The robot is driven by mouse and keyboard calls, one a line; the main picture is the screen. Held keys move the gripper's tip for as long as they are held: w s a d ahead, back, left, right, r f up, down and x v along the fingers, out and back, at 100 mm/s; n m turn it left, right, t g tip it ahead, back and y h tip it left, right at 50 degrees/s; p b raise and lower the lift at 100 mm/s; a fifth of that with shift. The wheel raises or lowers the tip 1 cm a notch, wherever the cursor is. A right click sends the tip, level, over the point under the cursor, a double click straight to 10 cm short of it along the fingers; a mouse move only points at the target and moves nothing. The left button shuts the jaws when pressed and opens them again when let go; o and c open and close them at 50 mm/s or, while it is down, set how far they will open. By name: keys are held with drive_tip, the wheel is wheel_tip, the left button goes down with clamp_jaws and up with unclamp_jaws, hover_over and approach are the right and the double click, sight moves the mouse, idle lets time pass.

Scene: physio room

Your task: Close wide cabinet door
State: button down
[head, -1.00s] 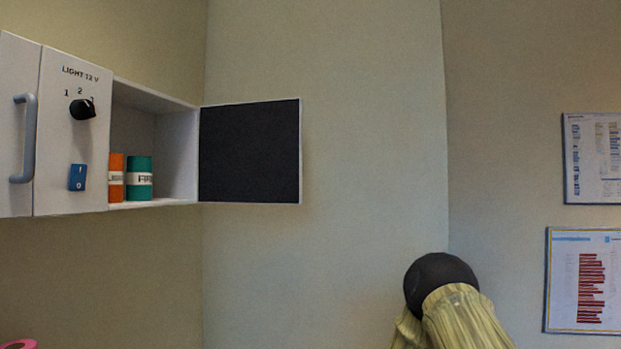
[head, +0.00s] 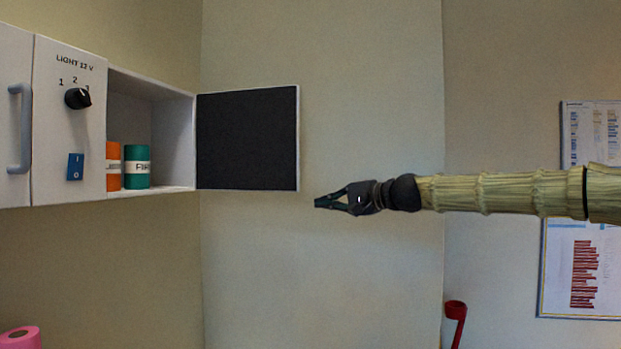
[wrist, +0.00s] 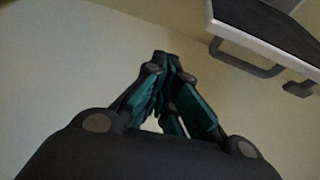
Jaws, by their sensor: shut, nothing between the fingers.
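The white wall cabinet (head: 118,82) is at the left in the head view. Its open compartment has a door standing wide open (head: 248,138), hinged at the compartment's right edge, with its black face towards the camera. My gripper (head: 318,203) points left, just right of and below the door's lower right corner in the picture, apparently not touching it. In the wrist view my gripper (wrist: 163,58) is shut and empty. A dark panel with a pale edge (wrist: 270,22), seemingly the door, and a grey handle (wrist: 245,62) show at upper right there.
The compartment holds an orange can (head: 113,167) and a green can (head: 137,167). Left are a black knob (head: 77,98), a blue switch (head: 75,166) and a closed door's handle (head: 20,128). Posters (head: 582,270) hang at right; a red object (head: 455,318) is below.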

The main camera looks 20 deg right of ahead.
drive_tip(key=s+d+r+t+y, duration=0.1)
drive_tip(key=s+d+r, duration=0.25)
drive_tip(key=r, duration=0.65)
drive_tip(key=w+a+p, duration=0.5)
drive_tip(key=a+p, duration=0.1)
drive_tip(key=a, duration=0.1)
drive_tip(key=shift+a, duration=0.4)
drive_tip(key=shift+a+f, duration=0.1)
drive_tip(key=shift+f, duration=0.05)
